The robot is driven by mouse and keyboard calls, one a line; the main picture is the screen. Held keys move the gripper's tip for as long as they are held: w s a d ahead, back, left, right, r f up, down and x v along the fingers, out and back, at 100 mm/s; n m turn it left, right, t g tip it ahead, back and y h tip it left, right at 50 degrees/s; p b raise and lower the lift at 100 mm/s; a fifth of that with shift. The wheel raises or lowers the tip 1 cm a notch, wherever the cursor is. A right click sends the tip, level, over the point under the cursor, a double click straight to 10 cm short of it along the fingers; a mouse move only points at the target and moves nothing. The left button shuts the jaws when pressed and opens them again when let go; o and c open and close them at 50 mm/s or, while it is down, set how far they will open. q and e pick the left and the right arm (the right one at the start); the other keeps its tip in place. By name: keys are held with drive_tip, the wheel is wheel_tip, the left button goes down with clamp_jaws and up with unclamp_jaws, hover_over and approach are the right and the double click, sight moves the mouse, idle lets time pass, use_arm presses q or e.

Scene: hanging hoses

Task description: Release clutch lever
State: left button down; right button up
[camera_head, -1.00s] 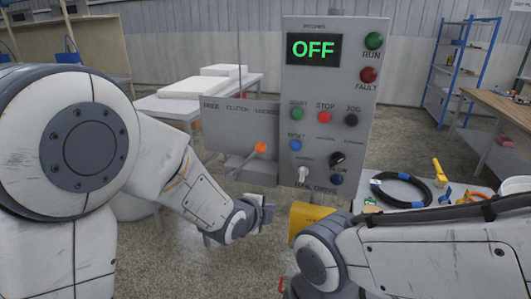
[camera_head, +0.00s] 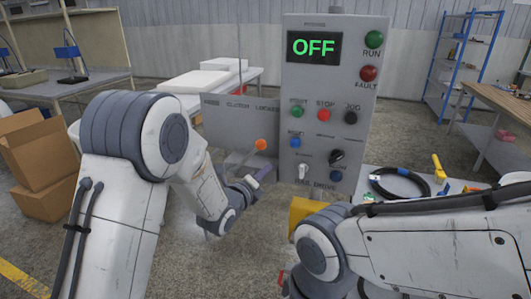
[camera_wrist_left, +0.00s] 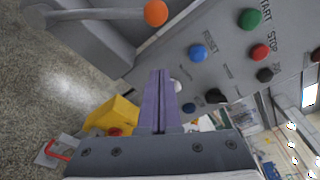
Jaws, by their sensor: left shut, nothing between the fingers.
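The clutch lever, a grey rod with an orange knob (camera_head: 260,144), sticks out from the grey panel labelled clutch (camera_head: 225,122), left of the control box (camera_head: 333,60). Its display reads OFF. My left gripper (camera_head: 263,174) is shut and empty, just below the knob and apart from it. In the left wrist view the purple fingers (camera_wrist_left: 160,80) are together, and the orange knob (camera_wrist_left: 156,13) is beyond their tips at the top, with its rod running left. My right forearm crosses the lower right; its gripper does not show.
Coloured buttons (camera_head: 324,115) sit on the control box close right of the lever. A yellow block (camera_head: 303,212) is below the box. A table with a coiled black hose (camera_head: 399,184) stands at right. Cardboard boxes (camera_head: 38,155) stand at left.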

sight(282, 155)
use_arm(q)
drive_tip(key=p+x, duration=0.3)
drive_tip(key=x, duration=0.5)
drive_tip(key=shift+w+d+r, duration=0.1)
drive_tip(key=shift+w+d, duration=0.1)
drive_tip(key=a+r+p, duration=0.2)
drive_tip(key=a, duration=0.1)
drive_tip(key=shift+a, duration=0.25)
